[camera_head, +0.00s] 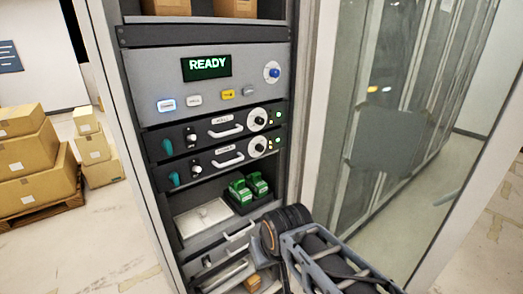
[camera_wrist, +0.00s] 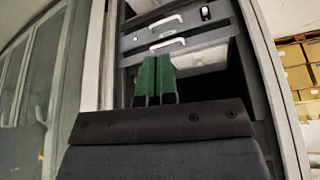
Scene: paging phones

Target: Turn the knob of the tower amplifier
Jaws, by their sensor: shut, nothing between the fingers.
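Two dark amplifier panels sit one above the other in the rack. Their name labels are small; the lower one seems to read TOWER. The lower amplifier panel (camera_head: 205,168) has a round knob on a white dial (camera_head: 258,146) at its right, with small lights beside it. The upper panel (camera_head: 200,132) has a similar knob (camera_head: 258,118). My gripper (camera_head: 248,181) is below the lower panel, in front of the rack, apart from the knob. No knob can be made out in the wrist view.
Above is a grey panel with a READY screen (camera_head: 207,67), several buttons and a blue knob (camera_head: 273,72). White handles (camera_head: 227,131) stick out from the panels. A glass door (camera_head: 395,110) stands at the right. Cardboard boxes (camera_head: 38,158) are stacked at the left.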

